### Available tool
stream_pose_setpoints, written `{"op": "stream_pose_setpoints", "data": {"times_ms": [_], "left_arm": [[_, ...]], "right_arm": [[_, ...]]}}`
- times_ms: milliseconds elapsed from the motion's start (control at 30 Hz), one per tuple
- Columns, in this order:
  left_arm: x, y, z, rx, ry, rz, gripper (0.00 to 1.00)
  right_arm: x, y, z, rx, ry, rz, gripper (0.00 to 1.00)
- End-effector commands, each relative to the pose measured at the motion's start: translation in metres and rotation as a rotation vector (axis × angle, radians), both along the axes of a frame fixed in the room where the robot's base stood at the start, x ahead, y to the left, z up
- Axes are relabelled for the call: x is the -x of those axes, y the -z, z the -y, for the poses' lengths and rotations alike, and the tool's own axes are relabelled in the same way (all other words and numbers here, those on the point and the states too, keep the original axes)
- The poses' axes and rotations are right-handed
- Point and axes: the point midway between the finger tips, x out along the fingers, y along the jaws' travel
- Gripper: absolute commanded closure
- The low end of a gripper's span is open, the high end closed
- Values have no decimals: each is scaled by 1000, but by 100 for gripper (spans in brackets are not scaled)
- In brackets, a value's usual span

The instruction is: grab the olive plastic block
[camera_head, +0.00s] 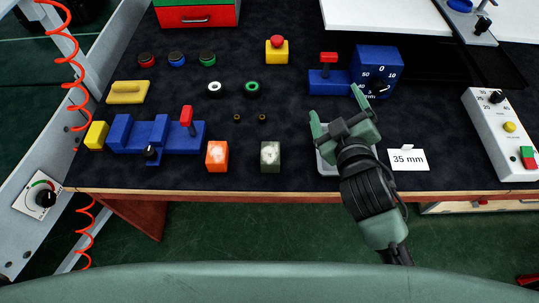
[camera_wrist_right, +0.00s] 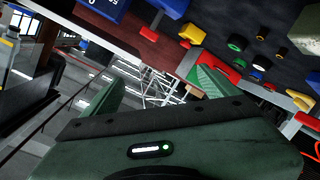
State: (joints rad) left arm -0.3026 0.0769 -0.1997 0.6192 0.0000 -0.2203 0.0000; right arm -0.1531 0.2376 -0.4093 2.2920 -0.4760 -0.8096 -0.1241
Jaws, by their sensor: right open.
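The olive plastic block (camera_head: 270,156) stands near the front edge of the dark table in the head view. Its top is pale and mottled. A grey-olive shape at the upper right corner of the right wrist view may be the same block, but I cannot tell. My right gripper (camera_head: 337,98) is open and empty, above the table to the right of the block and apart from it. Its two green fingers are spread in the right wrist view (camera_wrist_right: 160,88). My left gripper is in neither view.
An orange block (camera_head: 217,156) stands left of the olive block. Two small brass rings (camera_head: 249,118) lie behind it. A grey tray (camera_head: 326,160) is partly hidden under my right gripper, beside a "35 mm" card (camera_head: 408,158). Blue fixtures (camera_head: 165,134) stand at left.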

Motion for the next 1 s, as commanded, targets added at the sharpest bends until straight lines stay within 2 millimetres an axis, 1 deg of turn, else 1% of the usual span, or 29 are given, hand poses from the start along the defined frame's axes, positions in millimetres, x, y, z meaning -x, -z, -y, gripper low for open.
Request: {"op": "stream_pose_setpoints", "data": {"times_ms": [33, 67, 100, 167, 200, 267, 300, 367, 400, 467, 500, 567, 600, 667, 700, 767, 800, 900, 1000], "left_arm": [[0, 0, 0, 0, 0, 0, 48], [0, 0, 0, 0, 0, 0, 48], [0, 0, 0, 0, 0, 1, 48], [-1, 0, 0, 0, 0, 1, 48], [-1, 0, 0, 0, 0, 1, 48], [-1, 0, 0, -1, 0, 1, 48], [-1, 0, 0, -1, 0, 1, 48], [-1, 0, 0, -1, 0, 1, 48], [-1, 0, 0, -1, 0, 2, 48], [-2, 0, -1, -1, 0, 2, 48], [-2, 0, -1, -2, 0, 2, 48], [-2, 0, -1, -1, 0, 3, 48], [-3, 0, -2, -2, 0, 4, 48], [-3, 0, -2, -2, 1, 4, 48], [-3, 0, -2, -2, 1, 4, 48], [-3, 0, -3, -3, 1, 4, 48], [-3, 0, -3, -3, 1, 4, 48], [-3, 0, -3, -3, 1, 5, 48], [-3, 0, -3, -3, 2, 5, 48]], "right_arm": [[-13, -29, -16, 62, -55, 120, 11], [-18, -47, -28, 103, -92, 197, 11], [-23, -74, -47, 167, -150, 314, 11], [-22, -114, -82, 282, -252, 506, 11], [-17, -137, -108, 368, -327, 638, 11], [-1, -162, -148, 505, -447, 833, 11], [13, -171, -173, 602, -530, 957, 11], [37, -174, -209, 753, -661, 1135, 11], [53, -167, -230, 858, -756, 1244, 11], [75, -147, -253, 1025, -904, 1395, 11], [87, -127, -264, 1140, -1012, 1485, 11], [98, -90, -269, 1320, -1183, 1597, 11], [101, -62, -266, 1441, -1306, 1654, 11], [97, -22, -251, 1619, -1494, 1706, 11], [90, 2, -235, 1730, -1620, 1716, 11], [77, 31, -207, 1879, -1801, 1704, 11], [68, 46, -187, -1875, 1829, -1606, 11], [47, 67, -143, -1795, 1813, -1354, 11], [35, 76, -116, -1749, 1808, -1216, 11]]}}
